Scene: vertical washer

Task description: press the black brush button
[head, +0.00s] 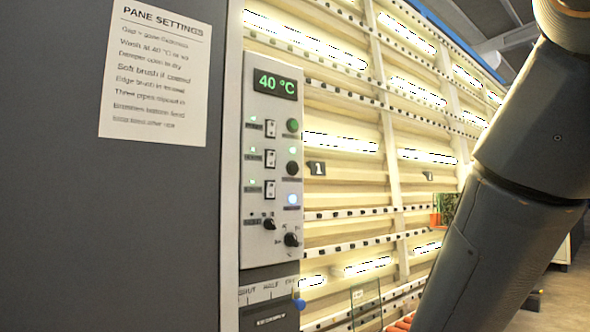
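The control panel (256,180) is a light grey plate on the side of the washer, left of the picture's middle. My arm crosses the right side of the picture, well apart from the panel. My gripper is out of view.
A green display (275,84) reads 40 °C. Several rocker switches (270,129) and black knobs (291,240) share the panel. A paper sign (155,72) hangs on the dark cabinet wall (110,230) at left. The lit washer racks (345,190) stand behind.

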